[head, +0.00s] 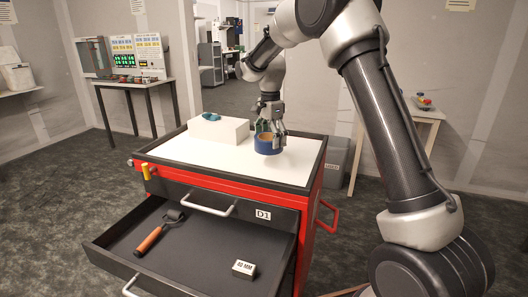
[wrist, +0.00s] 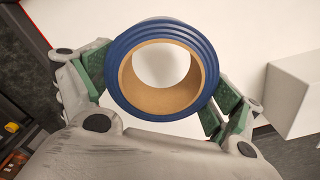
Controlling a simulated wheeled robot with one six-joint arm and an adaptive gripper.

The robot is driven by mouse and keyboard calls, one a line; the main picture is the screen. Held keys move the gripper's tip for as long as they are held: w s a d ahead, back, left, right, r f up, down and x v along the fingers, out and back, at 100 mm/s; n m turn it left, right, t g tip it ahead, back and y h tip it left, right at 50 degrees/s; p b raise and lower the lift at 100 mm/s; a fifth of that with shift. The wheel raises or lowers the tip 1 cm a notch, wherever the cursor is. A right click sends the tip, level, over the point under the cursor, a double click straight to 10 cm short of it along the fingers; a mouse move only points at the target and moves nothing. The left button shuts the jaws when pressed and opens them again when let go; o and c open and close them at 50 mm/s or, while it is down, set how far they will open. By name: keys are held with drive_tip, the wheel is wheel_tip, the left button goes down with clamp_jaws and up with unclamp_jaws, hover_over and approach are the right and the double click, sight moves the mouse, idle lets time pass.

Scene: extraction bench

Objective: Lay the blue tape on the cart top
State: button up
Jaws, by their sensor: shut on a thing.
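The blue tape (head: 267,147) is a blue roll with a tan cardboard core, at the cart top's right half in the head view. In the wrist view the blue tape (wrist: 122,76) faces me ring-on between the green finger pads. My gripper (head: 270,130) comes down from above and is shut on the tape; in the wrist view my gripper (wrist: 155,90) has a pad on each side of it. The white cart top (head: 200,150) lies under the tape. I cannot tell whether the tape touches it or is just above.
A white block (head: 219,130) with a small teal item (head: 211,116) on it stands at the cart top's back left. The open drawer (head: 190,255) holds an orange-handled tool (head: 155,235) and a small labelled block (head: 244,268). The front of the cart top is clear.

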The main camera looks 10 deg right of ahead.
wheel_tip(320, 180, down, 5)
drive_tip(key=shift+f, duration=0.1)
idle(0.3)
drive_tip(key=o, duration=0.8)
drive_tip(key=shift+f, duration=0.1)
